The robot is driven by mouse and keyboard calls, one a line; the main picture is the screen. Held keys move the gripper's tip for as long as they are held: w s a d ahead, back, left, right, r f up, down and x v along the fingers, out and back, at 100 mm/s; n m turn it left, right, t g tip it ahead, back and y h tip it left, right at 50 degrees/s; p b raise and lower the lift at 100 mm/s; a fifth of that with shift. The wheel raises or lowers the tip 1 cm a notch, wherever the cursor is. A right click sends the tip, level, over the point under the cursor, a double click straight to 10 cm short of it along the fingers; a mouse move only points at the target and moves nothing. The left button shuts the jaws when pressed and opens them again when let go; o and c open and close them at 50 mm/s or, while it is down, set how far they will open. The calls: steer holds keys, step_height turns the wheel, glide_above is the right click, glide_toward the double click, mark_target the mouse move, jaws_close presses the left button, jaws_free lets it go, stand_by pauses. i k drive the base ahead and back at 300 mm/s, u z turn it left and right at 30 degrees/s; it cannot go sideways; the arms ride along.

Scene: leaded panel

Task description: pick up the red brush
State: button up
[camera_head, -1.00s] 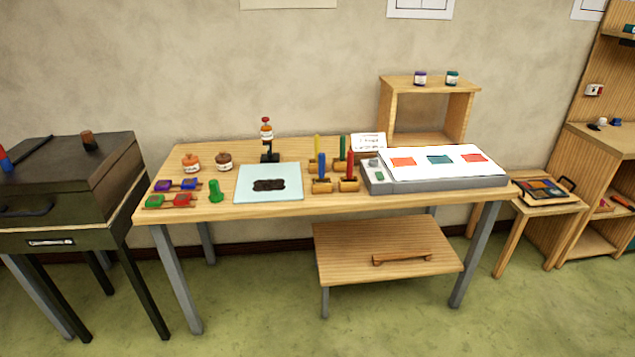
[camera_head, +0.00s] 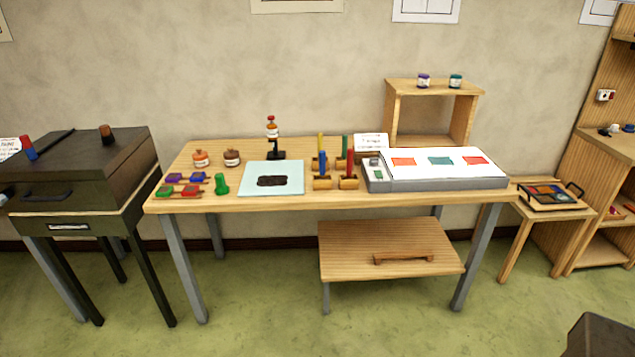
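The red brush (camera_head: 350,164) looks like an upright red stick in a small wooden holder (camera_head: 349,183) on the worktable (camera_head: 330,203). It is the front right one of a group. A blue stick (camera_head: 322,161) stands to its left, a yellow stick (camera_head: 321,145) behind that, and a green stick (camera_head: 344,146) just behind the red one. Its lower end is hidden in the holder. No gripper fingers show in the view.
A grey light box (camera_head: 440,184) stands right of the holders. A glass plate (camera_head: 290,183) with a dark patch lies to their left. A green knob-shaped piece (camera_head: 221,184) stands further left. A black kiln-like box (camera_head: 80,170) is left of the table.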

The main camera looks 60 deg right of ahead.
mark_target(351, 152)
steer(key=i, duration=0.85)
steer(key=z, duration=0.55)
steer(key=k, duration=0.2)
steer(key=z, duration=0.65)
